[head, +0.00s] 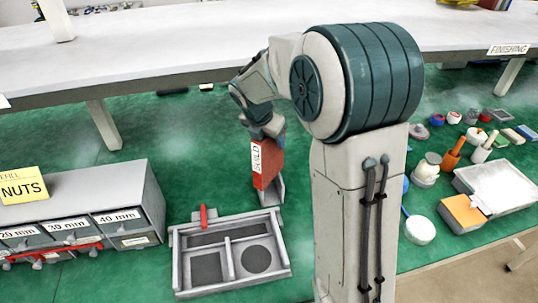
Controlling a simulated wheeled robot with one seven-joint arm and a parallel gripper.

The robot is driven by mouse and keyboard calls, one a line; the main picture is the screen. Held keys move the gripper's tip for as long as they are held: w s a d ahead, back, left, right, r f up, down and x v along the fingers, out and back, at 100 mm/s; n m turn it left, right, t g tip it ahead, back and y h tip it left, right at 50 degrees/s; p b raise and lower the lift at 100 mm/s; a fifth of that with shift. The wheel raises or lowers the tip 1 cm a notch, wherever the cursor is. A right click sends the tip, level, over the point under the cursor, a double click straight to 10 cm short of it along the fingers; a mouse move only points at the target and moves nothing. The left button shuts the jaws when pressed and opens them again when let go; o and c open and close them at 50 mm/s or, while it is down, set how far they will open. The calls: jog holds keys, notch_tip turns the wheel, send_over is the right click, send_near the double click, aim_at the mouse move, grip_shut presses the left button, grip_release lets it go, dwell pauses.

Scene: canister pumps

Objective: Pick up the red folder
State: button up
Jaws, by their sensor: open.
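The red folder (267,166) stands upright on the green surface left of my arm's column. It has a white label reading "BUILD" on its narrow left side. Its lower end meets a small grey holder (271,192); I cannot tell how deep it sits in it. My gripper (265,130) is at the folder's top edge, partly hidden by my own wrist. The fingertips are hard to make out, and I cannot tell whether they reach around the folder.
A grey divided tray (230,253) with a red handle (204,217) lies in front of the folder. A grey drawer cabinet (90,208) with a yellow "NUTS" sign (22,186) stands left. A white shelf (180,40) spans behind. Cups, tools and a white tray (500,186) crowd the right.

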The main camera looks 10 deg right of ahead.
grip_shut()
jog(key=shift+r, duration=0.1)
